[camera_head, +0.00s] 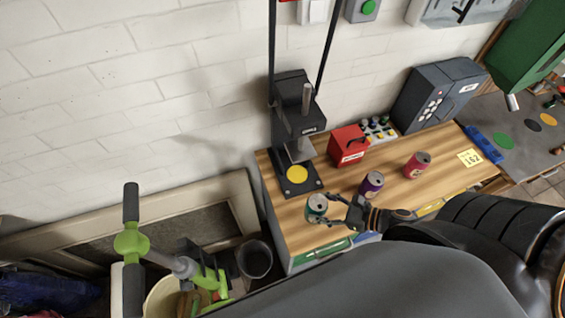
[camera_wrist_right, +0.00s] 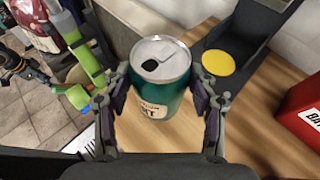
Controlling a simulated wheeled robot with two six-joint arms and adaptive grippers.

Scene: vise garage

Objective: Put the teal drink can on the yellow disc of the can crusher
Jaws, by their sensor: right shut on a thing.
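The teal drink can (camera_head: 316,206) is upright at the front left of the wooden workbench. My right gripper (camera_head: 335,208) is shut on it from the right; the right wrist view shows the can (camera_wrist_right: 160,85) between both fingers (camera_wrist_right: 165,105). I cannot tell whether the can's base touches the bench. The can crusher (camera_head: 292,120) stands behind the can, against the wall. Its yellow disc (camera_head: 297,174) is bare, beyond and slightly left of the can; the disc also shows in the right wrist view (camera_wrist_right: 218,63). My left gripper is not in view.
A purple can (camera_head: 371,184) and a red can (camera_head: 417,165) stand to the right on the bench. A red box (camera_head: 348,144) stands right of the crusher. A dark bin (camera_head: 254,259) is on the floor left of the bench. Bare wood lies between the cans.

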